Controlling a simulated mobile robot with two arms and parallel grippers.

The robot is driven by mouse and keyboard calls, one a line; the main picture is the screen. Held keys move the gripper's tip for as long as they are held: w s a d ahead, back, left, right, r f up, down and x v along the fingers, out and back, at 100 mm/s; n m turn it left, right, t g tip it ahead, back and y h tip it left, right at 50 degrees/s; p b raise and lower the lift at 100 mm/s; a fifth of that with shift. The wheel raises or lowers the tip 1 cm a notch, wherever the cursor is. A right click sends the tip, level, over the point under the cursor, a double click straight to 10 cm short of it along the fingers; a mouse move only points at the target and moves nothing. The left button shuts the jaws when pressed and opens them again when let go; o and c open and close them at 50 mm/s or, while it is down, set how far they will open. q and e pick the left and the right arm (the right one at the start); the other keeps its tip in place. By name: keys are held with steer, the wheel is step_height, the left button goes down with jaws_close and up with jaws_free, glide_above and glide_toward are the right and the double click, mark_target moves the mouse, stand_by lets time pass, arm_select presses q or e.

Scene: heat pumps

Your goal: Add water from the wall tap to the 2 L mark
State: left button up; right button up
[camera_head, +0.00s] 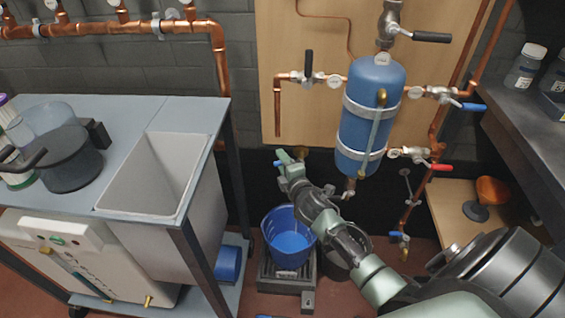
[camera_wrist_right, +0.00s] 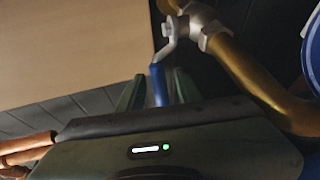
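My right gripper (camera_head: 290,158) reaches toward the wall above a blue bucket (camera_head: 289,246). In the right wrist view a wall tap (camera_wrist_right: 205,28) with a brass spout has a blue lever (camera_wrist_right: 158,84). The lever stands between the two green fingers of my right gripper (camera_wrist_right: 158,92). A gap shows on the left of the lever, and the fingers look open around it. The bucket stands upright on a dark grated stand below the gripper. I cannot read a level mark or tell how much water is in it. My left gripper is not in view.
A blue tank (camera_head: 370,110) with copper pipes and valves hangs on a wooden board just right of the gripper. A shelf with bottles (camera_head: 524,66) is at the right.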

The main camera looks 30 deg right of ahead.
jaws_close()
stand_by(1.2)
